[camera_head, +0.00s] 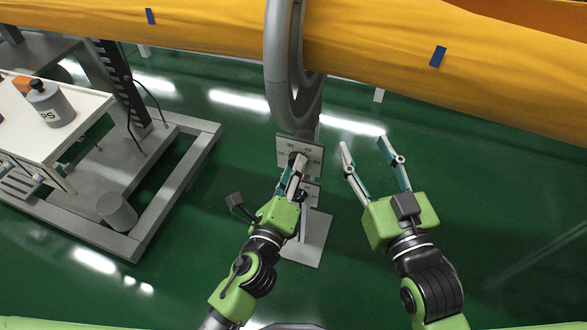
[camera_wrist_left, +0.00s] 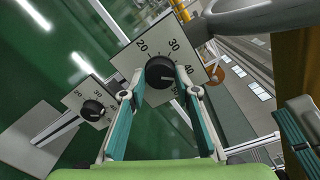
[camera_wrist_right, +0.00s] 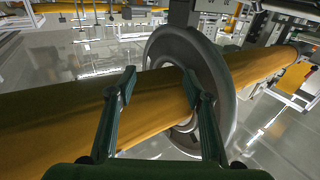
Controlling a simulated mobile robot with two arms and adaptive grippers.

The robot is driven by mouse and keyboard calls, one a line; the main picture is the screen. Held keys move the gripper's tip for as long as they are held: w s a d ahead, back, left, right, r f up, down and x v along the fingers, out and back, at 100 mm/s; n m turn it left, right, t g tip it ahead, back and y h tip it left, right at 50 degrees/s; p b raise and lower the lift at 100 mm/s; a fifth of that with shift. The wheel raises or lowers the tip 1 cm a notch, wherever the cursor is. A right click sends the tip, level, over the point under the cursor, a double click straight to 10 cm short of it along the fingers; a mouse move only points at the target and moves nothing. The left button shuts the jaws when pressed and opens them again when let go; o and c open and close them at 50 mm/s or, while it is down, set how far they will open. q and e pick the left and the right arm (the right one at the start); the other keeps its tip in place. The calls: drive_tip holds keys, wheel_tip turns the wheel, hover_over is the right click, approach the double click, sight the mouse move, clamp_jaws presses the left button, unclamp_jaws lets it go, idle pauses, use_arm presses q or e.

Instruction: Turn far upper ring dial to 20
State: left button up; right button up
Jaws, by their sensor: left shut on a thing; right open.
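The upper dial plate (camera_head: 285,143) stands on a post below the grey ring, with numbers from 20 to 50 in the left wrist view (camera_wrist_left: 132,62). Its round black knob (camera_wrist_left: 160,72) has a light mark that seems to face the 40–50 side. My left gripper (camera_head: 294,170) is shut on this knob, with one finger on each side in the left wrist view (camera_wrist_left: 160,82). In the head view the fingers partly hide the knob. My right gripper (camera_head: 363,145) is open and empty, right of the plate; its fingers show in the right wrist view (camera_wrist_right: 158,80).
A lower dial plate (camera_wrist_left: 80,98) with its own black knob (camera_wrist_left: 92,109) sits below on the same stand. The grey ring (camera_head: 277,75) encircles the yellow tube (camera_head: 390,55). A white-topped cart (camera_head: 80,120) with a bottle (camera_head: 50,105) stands left. Green floor is open at right.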

drive_tip(key=s+d+f+g+h+p, duration=0.1)
drive_tip(key=s+d+f+g+p, duration=0.2)
drive_tip(key=f, duration=0.4)
drive_tip(key=s+d+f+g+h, duration=0.1)
drive_tip(key=s+f+g+h, duration=0.1)
drive_tip(key=s+f+g, duration=0.4)
drive_tip(key=s+d+f+g+h+p, duration=0.1)
drive_tip(key=s+d+f+g+p, duration=0.15)
drive_tip(key=s, duration=0.25)
drive_tip(key=s+d+f+g+p, duration=0.1)
drive_tip(key=s+f+g+p, duration=0.15)
drive_tip(key=s, duration=0.25)
use_arm(q)
drive_tip(key=shift+a+f+n+h+p, duration=0.1)
drive_tip(key=shift+n+h+p, duration=0.3)
drive_tip(key=shift+n, duration=3.75)
drive_tip(key=shift+n+h+p, duration=0.15)
drive_tip(key=shift+n+p, duration=0.6)
drive_tip(key=shift+n, duration=3.35)
drive_tip(key=shift+a+f+n+h+p, duration=0.1)
drive_tip(key=shift+n+h+p, duration=0.3)
drive_tip(key=shift+n, duration=3.75)
use_arm(e)
wheel_tip(320, 180, down, 15)
drive_tip(key=g, duration=0.1)
drive_tip(key=shift+w+a+r+m, duration=0.2)
drive_tip(key=shift+w+m, duration=0.1)
drive_tip(key=shift+m, duration=0.1)
drive_tip(key=shift+f, duration=0.1)
